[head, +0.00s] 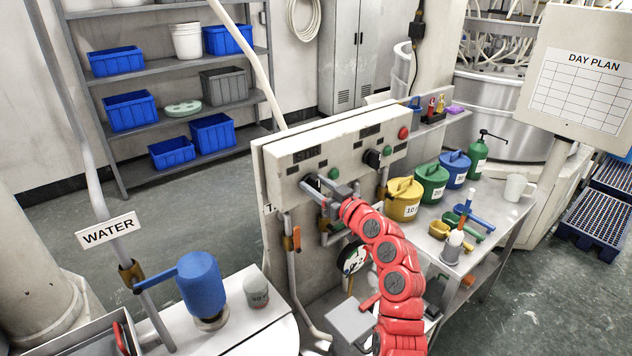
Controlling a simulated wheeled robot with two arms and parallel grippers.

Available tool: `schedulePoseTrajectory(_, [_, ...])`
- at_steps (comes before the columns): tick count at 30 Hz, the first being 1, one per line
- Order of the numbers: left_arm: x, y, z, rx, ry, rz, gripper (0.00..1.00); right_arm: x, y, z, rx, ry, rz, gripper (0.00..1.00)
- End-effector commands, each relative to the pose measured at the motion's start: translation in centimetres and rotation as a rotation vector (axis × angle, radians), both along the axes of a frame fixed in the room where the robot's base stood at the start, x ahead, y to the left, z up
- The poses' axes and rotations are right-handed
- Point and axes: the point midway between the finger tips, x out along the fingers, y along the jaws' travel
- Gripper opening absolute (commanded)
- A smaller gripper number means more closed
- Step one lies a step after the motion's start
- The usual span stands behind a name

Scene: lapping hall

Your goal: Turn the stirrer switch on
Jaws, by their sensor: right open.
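The grey control panel (340,145) stands in the middle of the head view. My right arm, red, reaches up from the bottom. My right gripper (321,191) is open at this switch, partly covering it. I cannot tell whether its fingers touch the knob or which way the knob points. A green lamp (334,173) sits right of the switch. My left gripper is not in view.
A second dark switch (372,159) and a red button (403,133) are further right on the panel. Pipes with an orange-handled valve (296,238) run below. Coloured cans (404,199) stand on the right bench. A blue-bodied device (202,283) stands on the left.

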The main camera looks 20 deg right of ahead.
Motion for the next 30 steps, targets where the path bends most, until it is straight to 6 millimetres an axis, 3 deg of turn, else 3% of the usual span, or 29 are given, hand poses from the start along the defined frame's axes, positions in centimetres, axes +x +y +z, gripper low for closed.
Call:
schedulePoseTrajectory(8, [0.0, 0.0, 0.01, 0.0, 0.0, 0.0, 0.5, 0.07, 0.05, -0.02, 0.0, 0.0, 0.0, 0.51])
schedulePoseTrajectory(15, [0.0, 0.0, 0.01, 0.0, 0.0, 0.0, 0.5, 0.06, 0.04, -0.03, 0.0, 0.0, 0.0, 0.07])
schedulePoseTrajectory(17, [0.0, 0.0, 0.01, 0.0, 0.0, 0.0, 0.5, 0.06, 0.04, -0.02, 0.0, 0.0, 0.0, 0.0])
schedulePoseTrajectory(30, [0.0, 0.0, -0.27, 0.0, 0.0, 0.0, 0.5, 0.06, 0.02, -0.11, 0.027, 0.01, 0.0, 0.0])
